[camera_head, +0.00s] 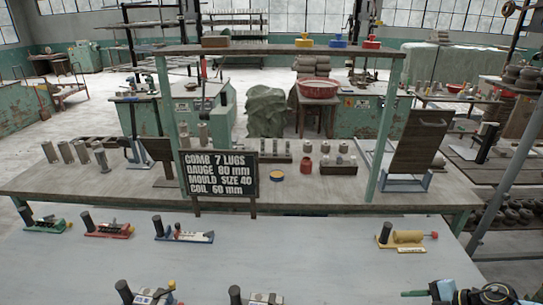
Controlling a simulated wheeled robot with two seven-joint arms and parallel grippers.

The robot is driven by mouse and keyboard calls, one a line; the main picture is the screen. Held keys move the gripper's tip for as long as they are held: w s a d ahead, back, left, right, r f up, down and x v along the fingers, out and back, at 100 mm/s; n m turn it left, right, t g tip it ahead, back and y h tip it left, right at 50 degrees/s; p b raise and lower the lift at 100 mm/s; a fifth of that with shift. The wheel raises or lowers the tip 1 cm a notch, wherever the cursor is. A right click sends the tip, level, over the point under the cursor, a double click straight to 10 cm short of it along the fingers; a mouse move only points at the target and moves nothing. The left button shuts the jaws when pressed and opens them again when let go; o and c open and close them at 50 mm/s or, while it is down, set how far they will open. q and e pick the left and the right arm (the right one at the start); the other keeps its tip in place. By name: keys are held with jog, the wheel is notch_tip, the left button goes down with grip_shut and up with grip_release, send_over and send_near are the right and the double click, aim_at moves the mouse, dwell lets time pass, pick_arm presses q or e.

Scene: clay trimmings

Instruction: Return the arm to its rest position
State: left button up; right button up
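Neither of my grippers can be made out in the head view, and no arm of mine is clearly seen reaching over the pale worktop (300,245). The worktop carries small fixtures, each with a black cylinder: a green one (46,226), a red one (108,231), a blue one (184,236) and a yellow one (405,238). Two more fixtures, one at the lower left (152,295) and one at the lower middle (262,298), are cut off by the bottom edge. Whether anything is held cannot be seen.
A dark green and black item (460,293) lies at the lower right, partly cut off. Green posts (386,125) rise behind the worktop. Its middle is clear.

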jog(key=s+d+f+m+t+h, duration=0.1)
jog(key=s+d+f+m+h, duration=0.15)
jog(key=d, duration=0.55)
jog(key=s+d+f+m+t+h, duration=0.1)
jog(key=s+d+m+h, duration=0.25)
jog(key=d, duration=0.55)
jog(key=s+d+f+m+t+h, duration=0.1)
jog(key=s+d+f+m+h, duration=0.15)
jog(key=d, duration=0.55)
jog(key=s+d+m+g+h, duration=0.6)
jog(key=s+d+h, duration=0.2)
jog(key=s+d, duration=1.2)
jog(key=s+a+f+m+g+y, duration=0.1)
jog(key=s+a+f, duration=0.2)
jog(key=a+f, duration=0.55)
jog(key=s+a+f+m+y, duration=0.1)
jog(key=s+a+f+y, duration=0.3)
jog(key=a, duration=0.7)
jog(key=s+a+f+m+g+h, duration=0.1)
jog(key=s+a+f, duration=0.2)
jog(key=a+f, duration=0.55)
jog(key=s+a+f+m+y+b, duration=0.15)
jog(key=a+f, duration=0.25)
jog(key=a, duration=1.2)
jog(key=a+f+y, duration=0.3)
jog(key=a, duration=1.3)
notch_tip(320, 180, down, 16)
jog(key=b, duration=1.6)
jog(key=shift+d, duration=0.45)
